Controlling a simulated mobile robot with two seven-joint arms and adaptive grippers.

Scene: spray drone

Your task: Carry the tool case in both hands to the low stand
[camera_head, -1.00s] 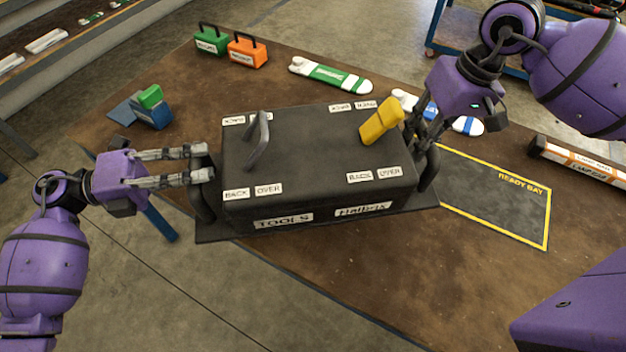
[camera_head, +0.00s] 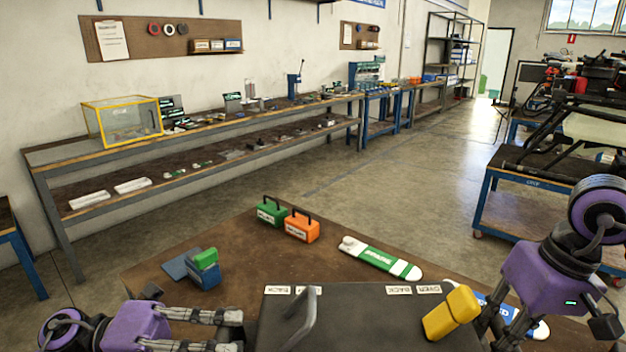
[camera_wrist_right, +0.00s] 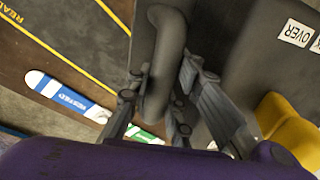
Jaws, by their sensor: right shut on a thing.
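The black tool case (camera_head: 375,325) sits low in the head view on the brown workbench, its front cut off by the frame. A raised lid handle (camera_head: 300,318) and a yellow block-like object (camera_head: 452,312) are on its top. My right gripper (camera_head: 492,322) is at the case's right side. In the right wrist view its fingers (camera_wrist_right: 158,100) are shut around the dark side handle (camera_wrist_right: 170,45). The left side handle is out of frame. I cannot pick out the low stand.
The workbench (camera_head: 330,255) also holds a green box (camera_head: 271,213), an orange box (camera_head: 301,228), a green-white strip (camera_head: 380,260) and a blue-green block (camera_head: 205,270). A blue-framed cart (camera_head: 520,200) stands at right. Open floor (camera_head: 365,185) lies beyond the workbench.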

